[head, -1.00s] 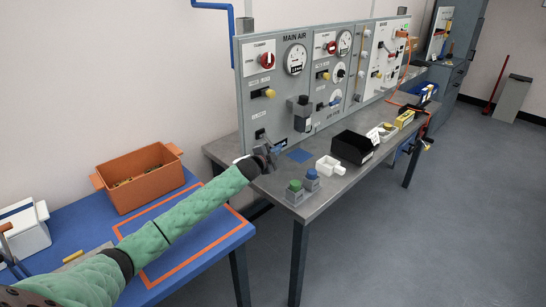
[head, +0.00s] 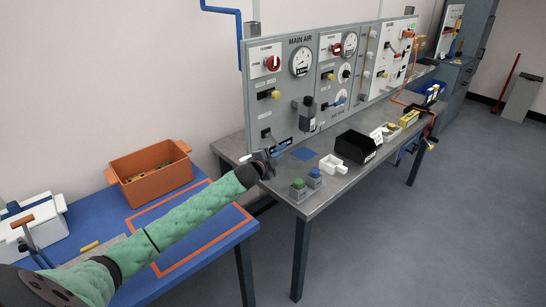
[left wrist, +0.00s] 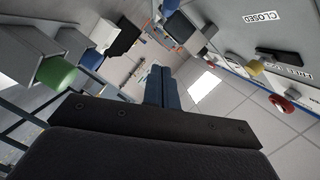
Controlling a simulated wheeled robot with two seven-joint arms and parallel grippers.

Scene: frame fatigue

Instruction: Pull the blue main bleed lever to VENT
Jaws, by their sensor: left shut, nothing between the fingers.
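The main air panel (head: 290,85) stands upright at the back of the grey bench. Low on it, a small lever with a blue handle (head: 282,146) sticks out just above the bench top. In the left wrist view, a blue-tipped dark lever (left wrist: 195,32) shows at the top; I cannot tell for sure that it is the same one. My left gripper (head: 268,165) is just in front of and below the blue handle, seemingly apart from it. Its fingers (left wrist: 160,85) are shut with nothing between them. I cannot read a VENT mark. My right gripper is not in view.
A green button box (head: 298,189) and a blue one (head: 314,179) stand near the bench's front edge. A white cup-like part (head: 333,165) and a black bin (head: 358,146) lie further right. An orange bin (head: 150,175) sits on the blue table at left.

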